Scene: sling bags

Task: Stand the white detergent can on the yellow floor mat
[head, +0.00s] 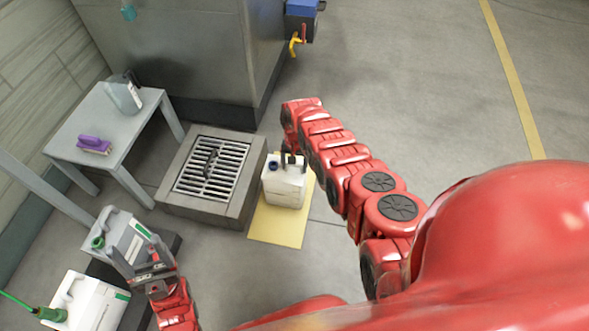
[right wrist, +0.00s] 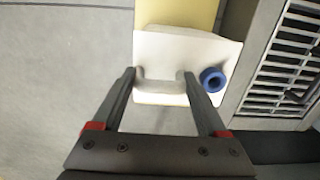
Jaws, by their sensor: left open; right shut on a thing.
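The white detergent can (head: 285,187) with a blue cap is upright over the far part of the yellow floor mat (head: 275,228). Whether its base touches the mat cannot be told. My right gripper (head: 291,160) is shut on the can's top handle. In the right wrist view the can (right wrist: 188,50) shows from above, with the handle between the fingers (right wrist: 158,78) and a strip of yellow mat (right wrist: 180,12) beyond it. My left gripper (head: 135,254) is open, in front of a grey-white can with a green cap (head: 125,234) at lower left.
A raised drain grate (head: 212,168) in a concrete frame stands directly left of the mat. A grey table (head: 128,133) holds a grey jug (head: 124,95) and a purple brush (head: 94,144). Another white can (head: 88,303) is at lower left. Floor right of my right arm is clear.

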